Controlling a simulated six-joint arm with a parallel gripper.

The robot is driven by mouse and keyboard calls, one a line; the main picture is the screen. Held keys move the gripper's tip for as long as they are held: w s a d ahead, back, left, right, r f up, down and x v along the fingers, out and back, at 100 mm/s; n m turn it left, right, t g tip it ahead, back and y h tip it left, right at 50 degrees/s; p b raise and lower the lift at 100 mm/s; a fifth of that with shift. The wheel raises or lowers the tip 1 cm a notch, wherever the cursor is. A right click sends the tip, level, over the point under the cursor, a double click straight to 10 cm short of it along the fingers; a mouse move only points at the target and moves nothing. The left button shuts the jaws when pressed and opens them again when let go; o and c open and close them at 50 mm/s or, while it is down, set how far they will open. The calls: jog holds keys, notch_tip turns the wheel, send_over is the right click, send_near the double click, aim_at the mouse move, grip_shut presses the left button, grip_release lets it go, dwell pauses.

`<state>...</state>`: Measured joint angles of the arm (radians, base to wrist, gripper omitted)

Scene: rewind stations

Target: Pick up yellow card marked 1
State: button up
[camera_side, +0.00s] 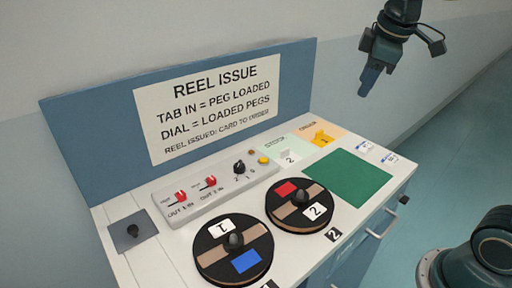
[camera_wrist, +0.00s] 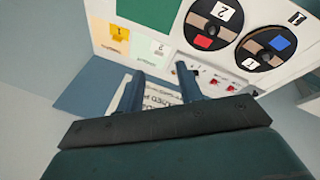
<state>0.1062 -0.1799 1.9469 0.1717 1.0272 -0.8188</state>
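The yellow card marked 1 (camera_side: 322,138) lies on a pale orange patch at the back right of the work top. It also shows in the wrist view (camera_wrist: 119,34), at upper left. My gripper (camera_side: 368,88) hangs in the air above and to the right of the card in the side view, apart from everything. In the wrist view my gripper's two fingers (camera_wrist: 160,80) stand apart with nothing held between them.
A white card marked 2 (camera_side: 290,157) lies on a pale green patch beside it. A green mat (camera_side: 346,178) is in front. Two reels (camera_side: 299,206) with knobs, a switch box (camera_side: 215,188) and the upright REEL ISSUE board (camera_side: 215,105) stand around the top.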

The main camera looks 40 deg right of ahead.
jog(key=w+d+f+n+g, duration=0.1)
jog(key=w+d+n, duration=0.25)
jog(key=w, duration=0.45)
jog(key=n+g, duration=0.3)
jog(key=n, duration=0.5)
send_over(320, 131)
jog(key=shift+a+f, duration=0.15)
jog(key=shift+f, duration=4)
jog(key=shift+a+f, duration=0.15)
jog(key=shift+f, duration=3.95)
jog(key=shift+a+f, duration=0.15)
jog(key=shift+f, duration=4)
jog(key=shift+f, duration=0.1)
jog(key=shift+d+f, duration=0.2)
jog(key=shift+f, duration=1.05)
jog(key=shift+d+f, duration=0.15)
jog(key=shift+f, duration=1.1)
grip_shut()
